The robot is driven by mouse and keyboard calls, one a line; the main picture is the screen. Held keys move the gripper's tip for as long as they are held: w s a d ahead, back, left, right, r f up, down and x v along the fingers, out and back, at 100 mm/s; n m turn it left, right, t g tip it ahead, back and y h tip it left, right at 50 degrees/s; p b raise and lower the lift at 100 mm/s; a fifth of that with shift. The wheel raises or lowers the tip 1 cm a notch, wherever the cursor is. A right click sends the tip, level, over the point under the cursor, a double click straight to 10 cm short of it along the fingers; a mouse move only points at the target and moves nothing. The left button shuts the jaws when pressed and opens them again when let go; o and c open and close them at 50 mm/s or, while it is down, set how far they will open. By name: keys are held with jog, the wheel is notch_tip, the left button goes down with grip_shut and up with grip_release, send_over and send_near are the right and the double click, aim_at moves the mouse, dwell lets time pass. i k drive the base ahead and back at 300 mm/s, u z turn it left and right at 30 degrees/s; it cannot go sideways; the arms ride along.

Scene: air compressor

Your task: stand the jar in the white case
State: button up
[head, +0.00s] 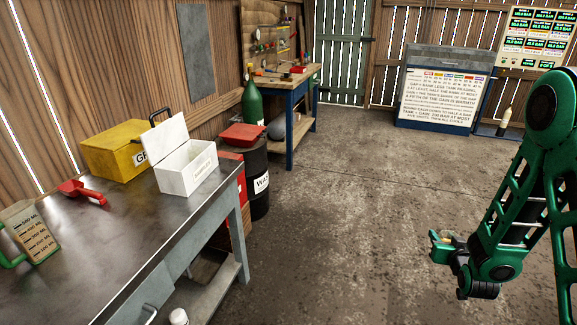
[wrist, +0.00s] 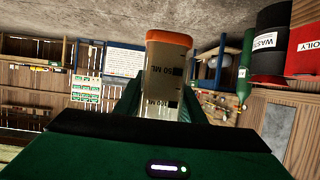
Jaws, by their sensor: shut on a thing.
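The white case (head: 188,172) stands on the dark workbench in the head view, its lid raised and tilted back. My gripper (head: 446,242) is at the right of the head view, well away from the case, over the concrete floor. In the wrist view a clear jar (wrist: 161,85) with volume markings and an orange end (wrist: 169,38) sits between the dark green fingers of my gripper (wrist: 160,108), which is shut on it. The jar's lower part in that view is hidden by the gripper.
The workbench (head: 120,225) also holds a yellow box (head: 110,148) behind the case, a red scoop (head: 85,192) and a green-handled measuring jug (head: 32,235). A black drum (head: 257,170) with a red tray (head: 242,136) stands beyond the bench. Open floor (head: 340,210) lies between.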

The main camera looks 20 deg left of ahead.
aim_at(194, 182)
jog(key=z, duration=0.05)
jog(key=i, duration=0.9)
jog(key=u, duration=0.05)
